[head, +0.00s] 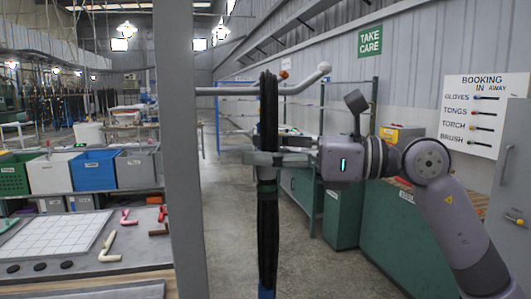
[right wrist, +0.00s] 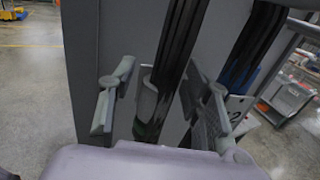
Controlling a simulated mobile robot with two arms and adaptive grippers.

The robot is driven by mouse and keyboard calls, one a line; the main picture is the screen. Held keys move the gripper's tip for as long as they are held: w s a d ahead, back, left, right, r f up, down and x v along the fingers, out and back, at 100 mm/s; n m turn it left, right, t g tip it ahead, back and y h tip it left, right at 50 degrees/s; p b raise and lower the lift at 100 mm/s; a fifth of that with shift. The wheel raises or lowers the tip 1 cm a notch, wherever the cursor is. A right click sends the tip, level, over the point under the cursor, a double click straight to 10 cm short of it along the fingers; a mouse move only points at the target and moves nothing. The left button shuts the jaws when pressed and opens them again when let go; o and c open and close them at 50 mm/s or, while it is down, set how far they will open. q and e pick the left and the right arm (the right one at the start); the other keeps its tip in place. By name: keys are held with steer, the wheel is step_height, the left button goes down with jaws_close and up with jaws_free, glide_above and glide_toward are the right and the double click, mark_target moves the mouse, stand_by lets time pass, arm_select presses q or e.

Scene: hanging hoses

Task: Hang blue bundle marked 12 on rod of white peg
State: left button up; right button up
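A black hose bundle (head: 268,235) hangs over a pale rod (head: 225,91) that juts right from a grey post; the rod's tip turns up to a white knob. The bundle shows a green band (head: 267,184) and blue at its foot (head: 265,293). My right gripper (head: 270,158) reaches it from the right, one finger crossing in front. In the right wrist view its fingers stand apart, with black hoses (right wrist: 175,65) between them and a gap on the left. A second bundle with blue (right wrist: 237,72) hangs outside the right finger, by a partly hidden tag (right wrist: 238,108) showing "2". My left gripper is out of view.
The grey post (head: 181,150) stands just left of the bundle. An orange knob (head: 283,74) shows behind the rod. A workbench (head: 90,235) with small parts is at left, green cabinets (head: 343,215) at right. The floor between is clear.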

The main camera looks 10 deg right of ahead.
steer(key=shift+f, duration=0.2)
steer(key=v, duration=1.2)
steer(key=shift+r, duration=0.1)
